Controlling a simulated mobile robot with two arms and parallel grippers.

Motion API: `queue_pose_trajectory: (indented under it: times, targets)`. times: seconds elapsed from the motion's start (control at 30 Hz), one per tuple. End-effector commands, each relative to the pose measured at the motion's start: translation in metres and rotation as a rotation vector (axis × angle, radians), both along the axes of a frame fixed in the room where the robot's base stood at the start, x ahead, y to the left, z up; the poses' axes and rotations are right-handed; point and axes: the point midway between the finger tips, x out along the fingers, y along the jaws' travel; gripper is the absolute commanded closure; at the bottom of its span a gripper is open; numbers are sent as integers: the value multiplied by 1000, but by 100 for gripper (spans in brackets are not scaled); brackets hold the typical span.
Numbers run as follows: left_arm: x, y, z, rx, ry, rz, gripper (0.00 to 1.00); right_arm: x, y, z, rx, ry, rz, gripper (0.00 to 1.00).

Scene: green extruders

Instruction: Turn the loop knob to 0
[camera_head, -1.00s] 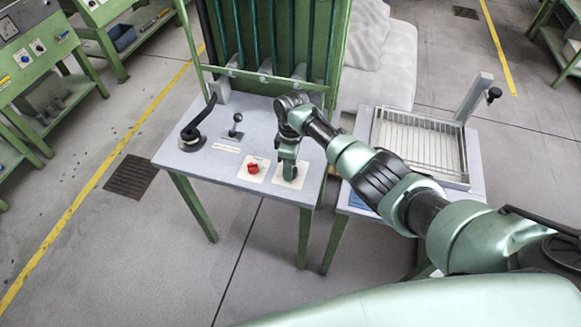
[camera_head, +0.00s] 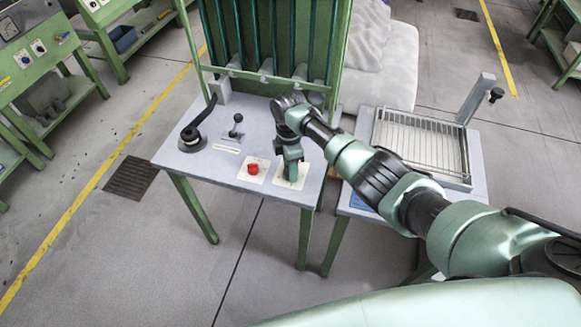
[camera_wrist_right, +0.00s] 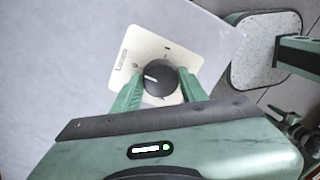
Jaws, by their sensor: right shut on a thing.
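The black round knob (camera_wrist_right: 158,80) sits on a pale square plate (camera_wrist_right: 145,50) with small printed marks, too small to read surely. Its white pointer line points to the left in the right wrist view. My right gripper (camera_wrist_right: 161,84) is shut on this knob, one finger on each side. In the head view my right gripper (camera_head: 292,172) reaches down onto the right-hand plate (camera_head: 280,184) and hides the knob. My left gripper is not in view.
A red knob (camera_head: 253,168) on its own plate stands just left of my gripper. A small black lever (camera_head: 236,130) and a black curved handle (camera_head: 192,137) stand further left on the grey table (camera_head: 225,165). A wire-rack tray (camera_head: 420,145) is at right.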

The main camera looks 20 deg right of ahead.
Motion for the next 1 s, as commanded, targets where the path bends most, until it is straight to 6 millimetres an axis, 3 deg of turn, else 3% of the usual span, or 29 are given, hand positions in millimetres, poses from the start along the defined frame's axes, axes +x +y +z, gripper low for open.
queue_pose_trajectory:
  times: [0.33, 0.37, 0.43, 0.77, 1.0]
  targets:
    - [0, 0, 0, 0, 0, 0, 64, 0, 0, 1, -1, -1, 6, 98]
    - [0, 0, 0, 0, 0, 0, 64, 0, 0, 1, -1, -1, 6, 55]
    - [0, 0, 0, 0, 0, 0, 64, 1, 0, 1, -1, -1, 5, 36]
    - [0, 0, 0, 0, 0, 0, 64, 1, 0, 2, 0, -1, 4, 36]
    - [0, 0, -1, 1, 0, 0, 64, 4, 0, 32, -1, -5, 4, 36]
